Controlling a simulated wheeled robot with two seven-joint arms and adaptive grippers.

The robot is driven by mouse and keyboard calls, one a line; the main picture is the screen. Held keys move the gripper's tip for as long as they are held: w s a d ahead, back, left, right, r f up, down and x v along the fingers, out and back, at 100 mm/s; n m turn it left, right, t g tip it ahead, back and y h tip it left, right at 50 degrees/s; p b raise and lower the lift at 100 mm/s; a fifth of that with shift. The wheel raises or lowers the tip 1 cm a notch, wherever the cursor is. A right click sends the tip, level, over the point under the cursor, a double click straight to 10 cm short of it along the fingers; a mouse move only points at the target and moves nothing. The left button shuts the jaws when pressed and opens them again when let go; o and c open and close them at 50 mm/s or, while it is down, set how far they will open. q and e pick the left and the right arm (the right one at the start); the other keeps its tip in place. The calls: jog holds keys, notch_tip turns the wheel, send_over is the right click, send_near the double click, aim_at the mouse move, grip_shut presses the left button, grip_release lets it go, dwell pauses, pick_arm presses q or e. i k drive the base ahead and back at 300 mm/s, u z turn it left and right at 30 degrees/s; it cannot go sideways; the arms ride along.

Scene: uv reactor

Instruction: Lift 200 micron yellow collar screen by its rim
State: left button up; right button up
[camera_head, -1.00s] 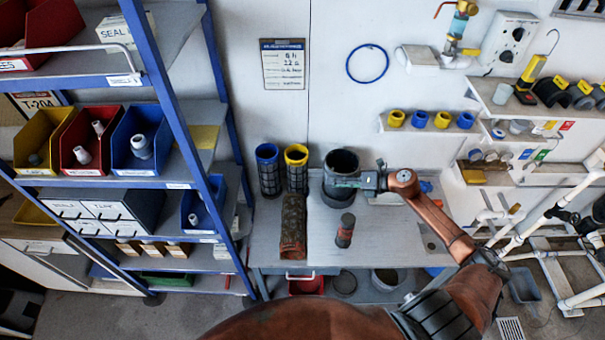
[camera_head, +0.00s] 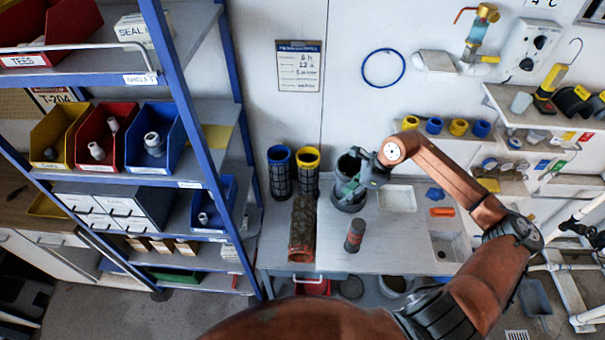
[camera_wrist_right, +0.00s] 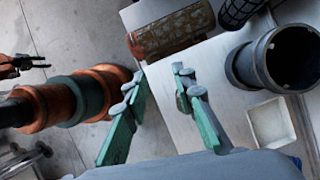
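The yellow collar screen (camera_head: 307,172) stands upright on the bench, a dark mesh cylinder with a yellow rim. The blue collar screen (camera_head: 279,172) stands just left of it. My right gripper (camera_head: 352,187) is to the right of the yellow collar screen, apart from it, in front of the grey pot. In the wrist view the right gripper (camera_wrist_right: 159,80) is open with nothing between its green fingers. A dark mesh cylinder (camera_wrist_right: 236,8) shows at the top edge there; its collar is out of frame. A dark two-pronged end, seemingly my left gripper (camera_wrist_right: 38,63), shows at far left.
The grey pot (camera_head: 348,165) stands right of the screens. A rusty crusted cylinder (camera_head: 302,228) lies in front of them, and a small dark cylinder (camera_head: 355,235) stands nearby. A blue-framed shelf (camera_head: 192,120) borders the left. A white tray (camera_head: 398,198) lies at right.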

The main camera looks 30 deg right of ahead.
aim_at(308, 158)
jog(key=i, duration=0.95)
jog(key=z, duration=0.05)
